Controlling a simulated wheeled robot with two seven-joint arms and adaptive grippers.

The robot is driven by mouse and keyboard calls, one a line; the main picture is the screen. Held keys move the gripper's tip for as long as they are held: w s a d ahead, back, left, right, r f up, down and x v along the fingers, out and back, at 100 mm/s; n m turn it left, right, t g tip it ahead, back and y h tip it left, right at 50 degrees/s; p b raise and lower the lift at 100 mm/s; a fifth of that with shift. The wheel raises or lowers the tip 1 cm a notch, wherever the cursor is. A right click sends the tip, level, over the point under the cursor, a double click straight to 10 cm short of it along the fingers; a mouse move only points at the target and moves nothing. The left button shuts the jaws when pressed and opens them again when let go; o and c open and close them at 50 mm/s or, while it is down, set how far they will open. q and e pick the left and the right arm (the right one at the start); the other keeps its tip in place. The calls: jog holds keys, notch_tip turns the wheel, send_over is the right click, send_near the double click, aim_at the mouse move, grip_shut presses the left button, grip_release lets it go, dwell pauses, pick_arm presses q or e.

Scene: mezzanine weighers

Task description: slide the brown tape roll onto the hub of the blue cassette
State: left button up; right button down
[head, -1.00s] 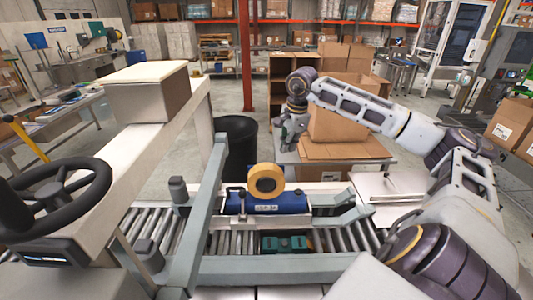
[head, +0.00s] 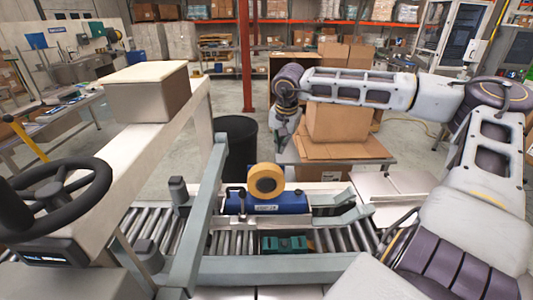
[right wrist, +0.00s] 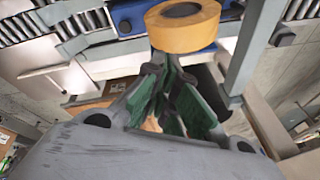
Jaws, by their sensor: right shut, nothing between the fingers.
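The tape roll (head: 266,180), yellow-tan in the picture, stands on edge at the blue cassette (head: 266,204), its round face toward the head camera. The middle of the roll looks grey-brown; I cannot tell whether the hub fills it. The roll also shows at the top of the right wrist view (right wrist: 183,26), with part of the blue cassette (right wrist: 130,14) behind it. My right gripper (head: 278,150) is behind and above the roll, pointing down. In the right wrist view its fingers (right wrist: 165,68) are shut and empty, with their tips close to the roll. My left gripper is not in view.
The cassette sits at a roller conveyor (head: 155,225) with grey rails. A grey slanted bar (head: 203,215) rises left of it. A green block (head: 284,244) lies in front. A black bin (head: 237,145) and a cardboard box (head: 340,122) stand behind.

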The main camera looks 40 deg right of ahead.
jog(key=a+f+n, duration=0.1)
jog(key=a+n, duration=0.4)
jog(key=a, duration=0.1)
jog(key=shift+w+f, duration=0.2)
jog(key=shift+w, duration=0.2)
jog(key=shift+f, duration=0.25)
